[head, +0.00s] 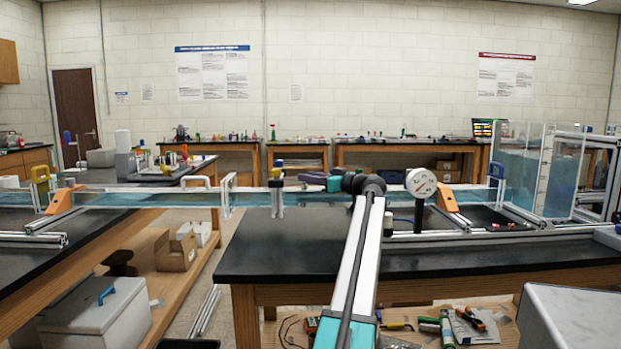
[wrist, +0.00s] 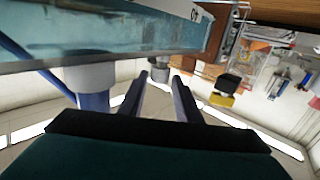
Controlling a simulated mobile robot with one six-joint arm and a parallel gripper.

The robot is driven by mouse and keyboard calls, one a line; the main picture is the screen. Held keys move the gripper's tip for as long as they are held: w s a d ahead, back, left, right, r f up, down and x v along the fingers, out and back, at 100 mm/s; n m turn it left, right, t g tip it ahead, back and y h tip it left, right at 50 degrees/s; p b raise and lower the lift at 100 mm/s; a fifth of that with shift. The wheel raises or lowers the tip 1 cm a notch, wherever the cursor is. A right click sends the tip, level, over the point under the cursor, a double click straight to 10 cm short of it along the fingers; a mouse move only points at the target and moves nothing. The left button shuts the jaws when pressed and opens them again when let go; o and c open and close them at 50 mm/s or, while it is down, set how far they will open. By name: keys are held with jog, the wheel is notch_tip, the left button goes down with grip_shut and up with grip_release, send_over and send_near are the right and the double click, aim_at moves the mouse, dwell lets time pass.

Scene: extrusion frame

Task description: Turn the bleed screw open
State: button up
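My gripper (head: 306,178) is at the clear water channel (head: 150,199) in the head view, with its fingers pointing left. In the wrist view the two grey fingers of my gripper (wrist: 161,80) stand apart. No held object shows between them. A small grey shape (wrist: 160,72) shows between the fingertips; I cannot tell whether it is the bleed screw or whether the fingers touch it. A yellow-topped fitting (head: 276,173) stands on the channel just left of my gripper. A yellow and black part (wrist: 225,91) shows right of the fingers in the wrist view.
The channel runs close along the upper edge of the wrist view, which appears upside down. A blue post with a white collar (wrist: 91,85) is left of the fingers. A round gauge (head: 420,182) and a water tank (head: 540,172) stand right of my arm. The black bench (head: 290,250) has clear front space.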

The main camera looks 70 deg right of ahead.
jog(key=shift+r, duration=0.1)
jog(key=v, duration=0.7)
jog(key=shift+s+p, duration=0.2)
jog(key=shift+p, duration=0.15)
jog(key=shift+w, duration=0.1)
dwell(0.3)
